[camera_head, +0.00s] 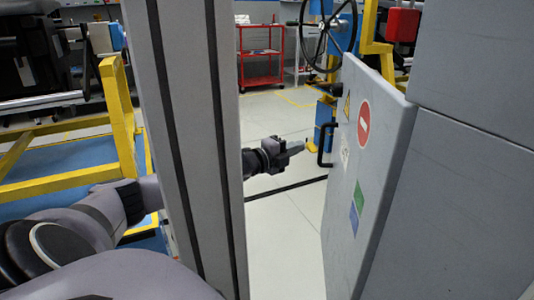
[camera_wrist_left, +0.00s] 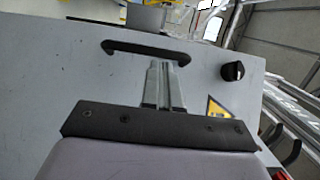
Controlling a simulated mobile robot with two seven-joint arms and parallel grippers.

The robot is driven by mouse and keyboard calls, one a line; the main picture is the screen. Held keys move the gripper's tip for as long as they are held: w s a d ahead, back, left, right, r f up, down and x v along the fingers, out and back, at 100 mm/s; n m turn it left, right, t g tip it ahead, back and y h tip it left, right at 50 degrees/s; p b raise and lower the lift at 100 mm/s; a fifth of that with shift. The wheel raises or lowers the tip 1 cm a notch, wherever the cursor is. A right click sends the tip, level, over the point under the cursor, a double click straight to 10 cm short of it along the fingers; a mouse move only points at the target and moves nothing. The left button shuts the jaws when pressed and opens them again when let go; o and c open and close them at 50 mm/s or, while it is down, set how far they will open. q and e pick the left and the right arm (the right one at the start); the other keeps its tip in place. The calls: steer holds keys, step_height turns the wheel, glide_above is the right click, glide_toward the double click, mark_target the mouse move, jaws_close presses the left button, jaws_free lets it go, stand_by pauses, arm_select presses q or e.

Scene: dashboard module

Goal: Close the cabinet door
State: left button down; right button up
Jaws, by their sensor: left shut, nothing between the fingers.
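The grey cabinet door (camera_head: 362,185) stands open in the head view, swung out from the cabinet (camera_head: 460,190) on the right. Its black handle (camera_head: 325,146) is on its far edge, with a red round sign and several stickers on its face. My left gripper (camera_head: 303,144) is shut and empty, just left of the handle. In the left wrist view the shut fingers (camera_wrist_left: 164,66) point at the door panel (camera_wrist_left: 60,90), close below the handle (camera_wrist_left: 151,51). I cannot tell if they touch it. My right gripper is not in view.
A black knob (camera_wrist_left: 232,72) and a yellow warning sticker sit on the panel in the left wrist view. Yellow rails (camera_head: 115,120) stand at left, a red cart (camera_head: 262,55) and a black wheel (camera_head: 328,28) at the back. The floor (camera_head: 285,235) left of the door is clear.

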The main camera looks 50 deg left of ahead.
arm_select(q)
steer(key=s+a+p, duration=0.2)
steer(key=s, duration=0.6)
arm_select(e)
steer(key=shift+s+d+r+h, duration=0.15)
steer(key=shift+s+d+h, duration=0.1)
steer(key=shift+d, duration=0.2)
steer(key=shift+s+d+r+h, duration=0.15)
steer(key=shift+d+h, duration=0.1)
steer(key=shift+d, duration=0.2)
